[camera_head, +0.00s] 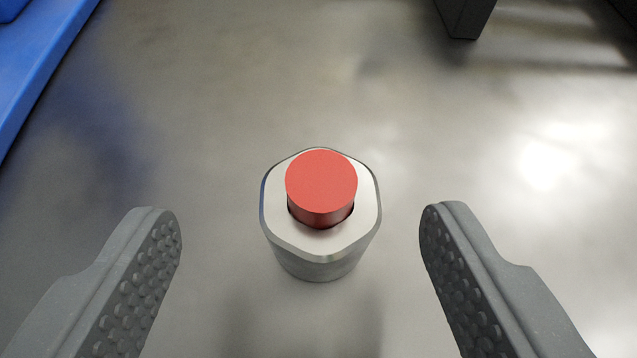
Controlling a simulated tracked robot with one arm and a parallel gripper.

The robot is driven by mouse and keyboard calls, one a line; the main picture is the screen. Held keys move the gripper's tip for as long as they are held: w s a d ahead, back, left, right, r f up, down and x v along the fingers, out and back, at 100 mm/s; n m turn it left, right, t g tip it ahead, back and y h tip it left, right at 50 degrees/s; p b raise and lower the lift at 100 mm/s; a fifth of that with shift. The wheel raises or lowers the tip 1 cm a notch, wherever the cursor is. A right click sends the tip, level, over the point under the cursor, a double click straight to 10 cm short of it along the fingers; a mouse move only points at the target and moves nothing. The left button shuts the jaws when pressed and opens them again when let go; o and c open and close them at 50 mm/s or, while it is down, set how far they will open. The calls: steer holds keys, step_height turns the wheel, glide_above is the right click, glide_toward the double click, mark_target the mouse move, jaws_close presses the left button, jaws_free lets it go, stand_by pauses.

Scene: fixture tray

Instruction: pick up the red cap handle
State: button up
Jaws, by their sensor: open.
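The red cap handle (321,183) is a short round red knob near the middle of the view. It stands upright in the hole of a silver holder (320,242) with a rounded, many-sided top. The holder stands on a grey metallic surface. My gripper (300,215) is open, with one dark grey studded finger on each side of the holder. Neither finger touches the handle or the holder, and clear space shows on both sides. The lower part of the handle is hidden inside the holder.
A blue object (40,60) with a straight edge lies at the top left. A dark block (465,15) stands at the top right. The metallic surface (200,110) around the holder is bare, with bright glare at the right.

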mark_target(324, 222)
steer(key=w+f, duration=0.1)
steer(key=w+d+f, duration=0.1)
steer(key=w, duration=0.1)
steer(key=shift+f, duration=0.25)
steer(key=shift+w+f, duration=0.25)
steer(key=shift+w, duration=0.3)
